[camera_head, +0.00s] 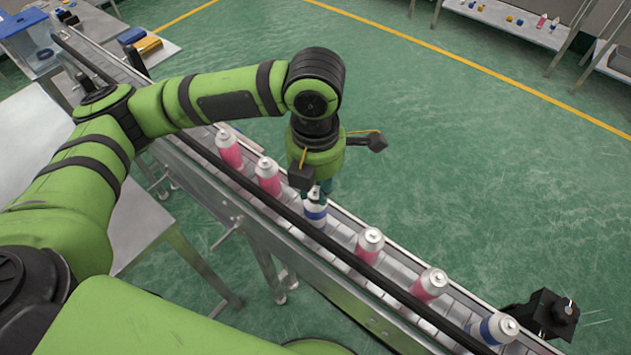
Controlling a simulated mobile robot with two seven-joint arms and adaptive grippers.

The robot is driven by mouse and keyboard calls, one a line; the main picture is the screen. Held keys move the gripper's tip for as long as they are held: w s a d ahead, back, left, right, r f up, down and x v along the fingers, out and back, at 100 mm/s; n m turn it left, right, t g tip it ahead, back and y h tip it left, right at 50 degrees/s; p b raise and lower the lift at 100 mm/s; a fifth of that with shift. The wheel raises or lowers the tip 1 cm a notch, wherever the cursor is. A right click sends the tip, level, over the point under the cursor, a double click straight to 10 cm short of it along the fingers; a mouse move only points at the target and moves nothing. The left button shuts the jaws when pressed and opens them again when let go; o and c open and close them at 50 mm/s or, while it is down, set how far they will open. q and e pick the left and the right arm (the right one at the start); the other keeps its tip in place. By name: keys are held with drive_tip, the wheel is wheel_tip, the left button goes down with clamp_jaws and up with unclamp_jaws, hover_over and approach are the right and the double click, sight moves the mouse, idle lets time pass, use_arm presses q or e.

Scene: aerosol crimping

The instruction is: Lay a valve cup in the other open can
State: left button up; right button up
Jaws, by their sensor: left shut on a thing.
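My left gripper (316,188) points down over the conveyor, right at the top of a white-and-blue can (316,213). Its fingers are close together on a small thing, likely the valve cup, which the gripper hides. I cannot tell whether that thing touches the can, and the can's mouth is hidden too. Another white-and-blue can (494,329) stands near the lower right end of the row; whether its top is open is too small to tell. My right gripper is not in view.
Pink cans stand in the same row on the conveyor (345,232), two (229,149) (268,177) to the left and two (368,245) (429,285) to the right. A dark rail runs along its near side. A black device (550,314) stands at lower right. A blue-lidded bin (28,40) is at upper left.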

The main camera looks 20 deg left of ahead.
sight(315, 190)
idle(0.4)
use_arm(q)
drive_tip(key=o, duration=1.3)
wheel_tip(315, 190, up, 5)
drive_tip(key=p, duration=0.5)
drive_tip(key=shift+p, duration=0.3)
drive_tip(key=shift+r, duration=1)
